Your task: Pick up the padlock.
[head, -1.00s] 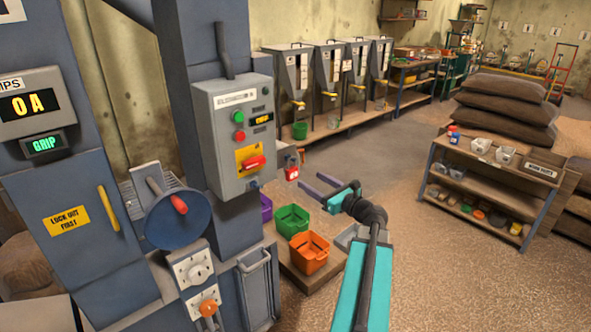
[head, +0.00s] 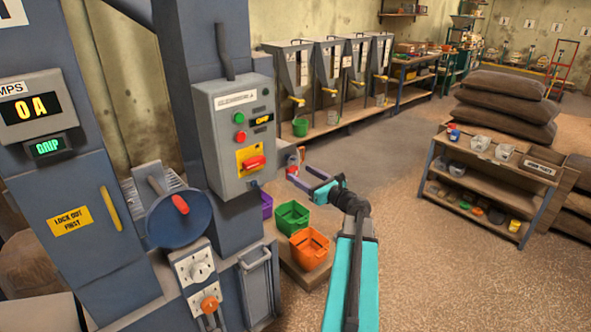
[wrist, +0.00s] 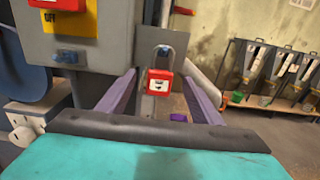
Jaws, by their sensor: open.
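The red padlock (wrist: 160,82) with a white label hangs upright by its shackle on a grey plate beside the control box, in the middle of the wrist view. In the head view the padlock (head: 292,160) is small and partly hidden by my fingers. My gripper (wrist: 161,77) is open, with one purple finger on each side of the padlock in the wrist view. A gap shows between the padlock and each finger. In the head view my gripper (head: 296,166) reaches in from the right. How deep the padlock sits between the fingers is hard to tell.
The grey control box (head: 232,140) with a red switch stands close to the left of the padlock. A grey pipe runs right behind the padlock. Green (head: 291,216) and orange (head: 309,249) bins stand below.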

